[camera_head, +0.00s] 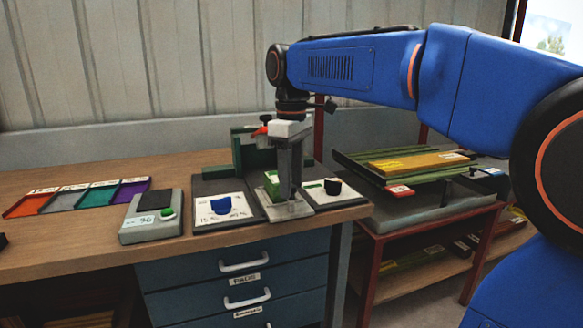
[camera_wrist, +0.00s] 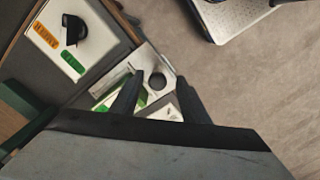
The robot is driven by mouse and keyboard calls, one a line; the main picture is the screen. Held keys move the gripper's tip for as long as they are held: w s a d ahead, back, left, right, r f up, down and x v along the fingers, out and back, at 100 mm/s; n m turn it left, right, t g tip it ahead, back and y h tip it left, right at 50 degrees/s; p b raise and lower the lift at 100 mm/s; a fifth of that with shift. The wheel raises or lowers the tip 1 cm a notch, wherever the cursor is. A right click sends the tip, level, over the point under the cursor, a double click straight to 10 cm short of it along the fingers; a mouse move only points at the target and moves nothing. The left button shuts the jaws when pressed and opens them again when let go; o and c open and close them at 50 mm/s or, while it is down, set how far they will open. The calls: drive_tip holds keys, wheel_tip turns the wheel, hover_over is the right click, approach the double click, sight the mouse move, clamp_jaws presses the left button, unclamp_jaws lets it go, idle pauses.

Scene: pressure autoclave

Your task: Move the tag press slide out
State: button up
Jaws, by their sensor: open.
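The green tag press (camera_head: 243,152) stands at the back of the bench, partly hidden behind my arm. A pale metal slide plate (camera_head: 292,210) lies in front of it near the bench's front edge, with a green patch on it. The plate (camera_wrist: 165,69) also shows in the wrist view, with a round hole in it. My gripper (camera_head: 287,194) points down over this plate. In the wrist view my open gripper (camera_wrist: 158,103) has one dark finger on each side of the hole. I cannot tell whether the fingers touch the plate.
A white panel with a black knob (camera_head: 333,187) is close to the right, and one with a blue knob (camera_head: 221,206) to the left. A grey box (camera_head: 151,222) and coloured trays (camera_head: 81,197) are further left. A rack with yellow and green boards (camera_head: 415,163) stands right.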

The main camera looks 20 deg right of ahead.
wheel_tip(320, 180, up, 17)
drive_tip(key=shift+r, duration=0.15)
idle(0.5)
drive_tip(key=s+d+f+m+t, duration=0.1)
drive_tip(key=s+d+f+m, duration=0.1)
drive_tip(key=s+f, duration=0.5)
drive_tip(key=s+d+f+m+t, duration=0.2)
drive_tip(key=s+f+m, duration=0.2)
drive_tip(key=f, duration=1.4)
drive_tip(key=s+d+f+m+t, duration=0.1)
drive_tip(key=s+d+f+m, duration=0.1)
drive_tip(key=s+f, duration=0.8)
wheel_tip(320, 180, down, 3)
drive_tip(key=shift+s+d+f+m+t, duration=0.2)
drive_tip(key=shift+s+d+m+t, duration=0.1)
drive_tip(key=shift+d+m+t, duration=0.15)
drive_tip(key=shift+a, duration=0.1)
